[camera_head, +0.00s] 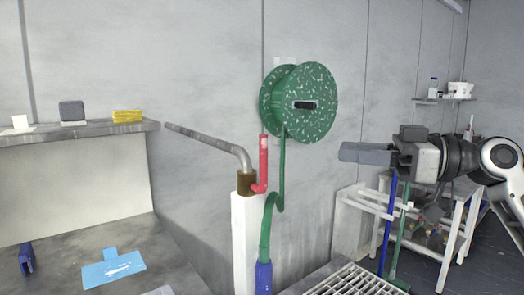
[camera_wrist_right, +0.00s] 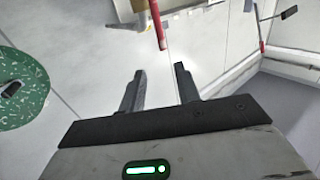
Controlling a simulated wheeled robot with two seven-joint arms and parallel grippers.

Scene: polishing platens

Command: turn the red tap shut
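The red tap handle (camera_head: 263,160) stands upright beside a brass tap body (camera_head: 246,183) on top of a white post (camera_head: 245,235). A grey pipe (camera_head: 210,143) runs from the body to the upper left. My right gripper (camera_head: 350,153) is to the right of the tap, well apart from it, pointing left. In the right wrist view its two dark fingers (camera_wrist_right: 160,72) are apart with nothing between them. A red bar, which looks like the tap handle (camera_wrist_right: 158,25), shows beyond the fingertips at the top. My left gripper is not in view.
A green speckled hose reel (camera_head: 303,103) hangs on the wall between the tap and my right gripper, its hose (camera_head: 268,225) running down beside the post. A grey bench (camera_head: 60,255) and a shelf (camera_head: 90,131) are at left. A white rack (camera_head: 445,240) stands below my right arm.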

